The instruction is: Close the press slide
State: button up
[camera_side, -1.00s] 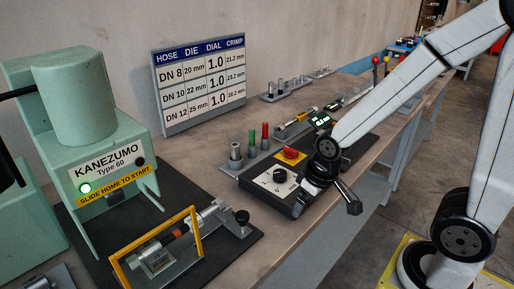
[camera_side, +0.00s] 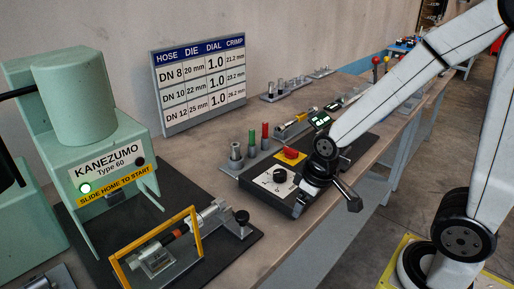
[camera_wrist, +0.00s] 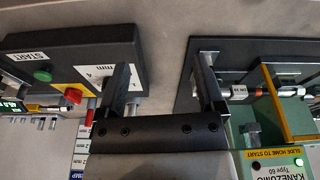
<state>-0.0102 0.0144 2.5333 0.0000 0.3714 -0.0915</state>
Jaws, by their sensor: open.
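The mint-green press (camera_side: 90,130), labelled KANEZUMO Type 60, stands at the left in the side view. Its slide, with a yellow frame (camera_side: 115,270), is drawn out in front of it. The slide carries a hose piece (camera_side: 180,231) and has a black knob (camera_side: 242,217) at its outer end. The wrist view shows the hose piece (camera_wrist: 262,92) and yellow frame (camera_wrist: 276,104) at the right. My gripper (camera_wrist: 163,72) is open with nothing between its fingers. In the side view, my gripper (camera_side: 347,196) is above the bench's front edge, right of the slide and apart from it.
A control box (camera_side: 275,184) with a dial and a red button on yellow sits between the slide and my gripper. A settings board (camera_side: 200,85) leans at the wall. Bare bench lies between slide and box.

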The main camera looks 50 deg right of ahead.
jog(key=w+n, duration=0.1)
jog(key=n, duration=0.1)
notch_tip(320, 180, up, 3)
jog(key=n+g, duration=0.3)
jog(key=n, duration=2.1)
send_over(242, 215)
jog(key=shift+r, duration=0.2)
jog(key=shift+f, duration=0.1)
jog(key=shift+f, duration=3.85)
grip_shut()
